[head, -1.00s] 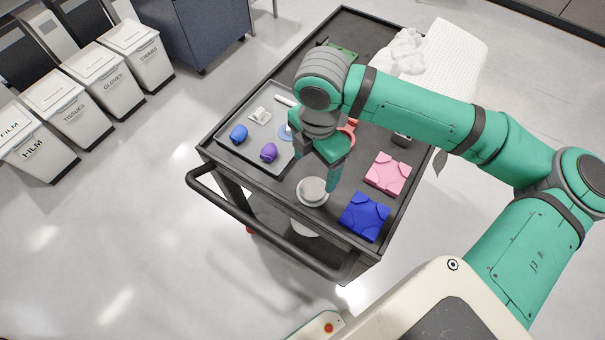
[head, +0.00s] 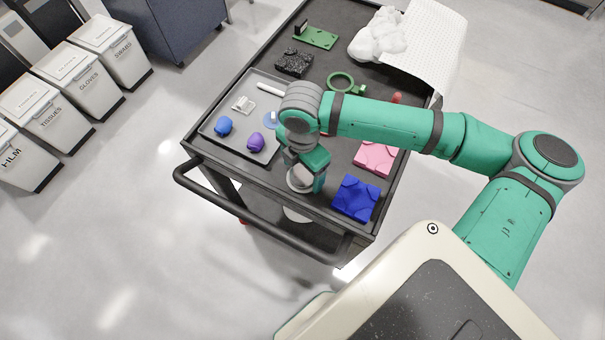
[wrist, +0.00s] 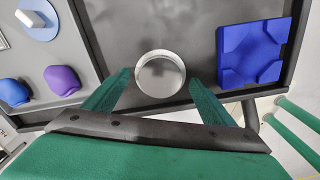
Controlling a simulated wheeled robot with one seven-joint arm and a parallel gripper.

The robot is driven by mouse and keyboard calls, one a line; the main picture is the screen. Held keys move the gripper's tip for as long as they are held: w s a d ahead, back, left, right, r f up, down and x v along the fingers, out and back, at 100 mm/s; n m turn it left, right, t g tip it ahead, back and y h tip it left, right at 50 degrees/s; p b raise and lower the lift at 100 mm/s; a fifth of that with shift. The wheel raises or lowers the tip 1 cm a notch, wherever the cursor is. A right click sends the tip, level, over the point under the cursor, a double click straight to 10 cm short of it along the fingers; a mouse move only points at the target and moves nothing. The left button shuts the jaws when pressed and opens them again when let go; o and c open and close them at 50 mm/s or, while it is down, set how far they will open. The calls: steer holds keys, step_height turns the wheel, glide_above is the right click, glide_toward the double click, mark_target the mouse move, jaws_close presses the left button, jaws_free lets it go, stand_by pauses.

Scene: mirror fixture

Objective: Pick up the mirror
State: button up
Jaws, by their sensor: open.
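The mirror appears to be the round, silvery disc with a pale rim in the wrist view (wrist: 160,74). It lies near the edge of the dark cart top. In the head view the mirror (head: 297,182) is mostly hidden behind my gripper (head: 306,172). My gripper is open, with its two green fingers (wrist: 161,84) on the left and right of the disc in the wrist view. A gap shows between each finger and the rim, and nothing is held. I cannot tell the exact height of the fingertips above the cart.
A blue block (head: 356,198) sits right of the mirror, with a pink block (head: 375,158) behind it. A tray (head: 215,130) on the left holds blue and purple knobs. A green ring (head: 341,81) and a black block (head: 294,63) lie farther back. A handle (head: 255,222) runs along the cart's front.

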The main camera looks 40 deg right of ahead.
steer(key=shift+f, duration=0.3)
steer(key=shift+w, duration=0.1)
steer(key=c, duration=1.3)
steer(key=shift+o, duration=0.2)
